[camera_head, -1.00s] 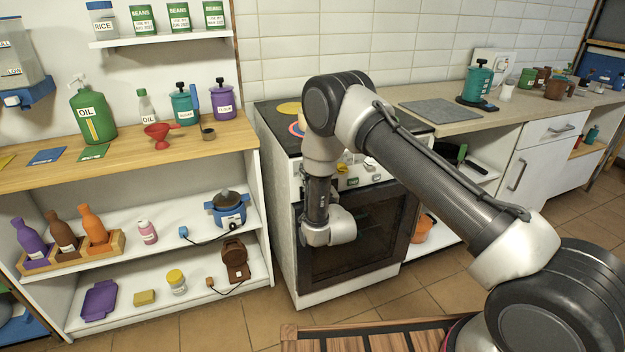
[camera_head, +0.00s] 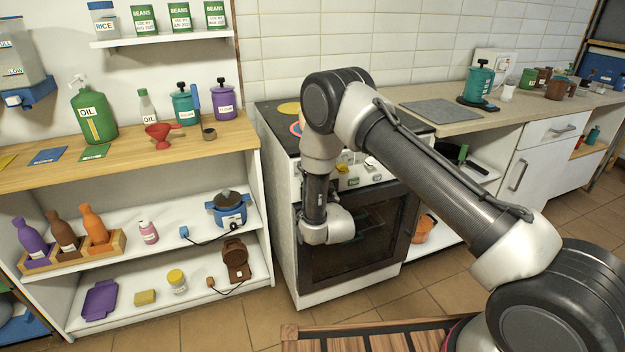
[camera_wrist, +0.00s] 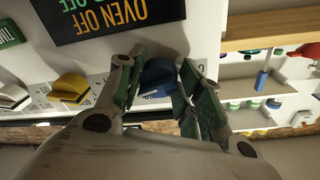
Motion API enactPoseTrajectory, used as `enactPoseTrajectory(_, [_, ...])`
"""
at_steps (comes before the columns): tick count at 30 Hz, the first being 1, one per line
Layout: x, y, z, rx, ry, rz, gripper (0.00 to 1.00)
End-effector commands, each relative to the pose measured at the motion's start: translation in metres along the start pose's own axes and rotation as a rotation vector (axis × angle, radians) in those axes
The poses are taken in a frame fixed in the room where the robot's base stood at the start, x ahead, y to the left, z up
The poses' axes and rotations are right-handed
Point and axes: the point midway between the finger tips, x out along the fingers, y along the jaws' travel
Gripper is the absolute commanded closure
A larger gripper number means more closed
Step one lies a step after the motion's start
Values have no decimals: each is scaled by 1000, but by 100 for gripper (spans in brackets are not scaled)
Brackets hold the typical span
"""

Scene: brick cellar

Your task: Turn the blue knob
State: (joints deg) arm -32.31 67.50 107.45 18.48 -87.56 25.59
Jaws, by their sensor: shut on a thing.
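The blue knob (camera_wrist: 157,76) is on the white stove panel in the wrist view, directly between my fingers. My gripper (camera_wrist: 161,62) is shut on it, with one green-padded finger on each side. In the head view my own arm hides the knob and the fingertips. The stove's oven door (camera_head: 365,240) is closed, and a rack shows faintly behind its dark glass.
A yellow knob (camera_wrist: 71,87) and a white knob (camera_wrist: 12,96) sit left of the blue one in the wrist view. A black sign (camera_wrist: 110,15) reads "OVEN OFF". Wooden-topped shelves (camera_head: 130,155) stand close left of the stove; a counter (camera_head: 530,100) adjoins its right.

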Motion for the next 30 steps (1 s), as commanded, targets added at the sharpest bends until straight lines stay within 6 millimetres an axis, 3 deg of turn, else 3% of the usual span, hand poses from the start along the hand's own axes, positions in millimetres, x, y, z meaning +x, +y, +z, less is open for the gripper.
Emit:
enactPoseTrajectory(8, [0, 0, 1, 0, -2, 1, 88])
enactPoseTrajectory(9, [0, 0, 1, 0, -2, 1, 57])
enactPoseTrajectory(12, [0, 0, 1, -1, -1, 0, 42])
enactPoseTrajectory(23, [-4, 0, 0, -1, -1, 0, 42])
enactPoseTrajectory(30, [-46, 0, 1, -2, -5, 0, 42])
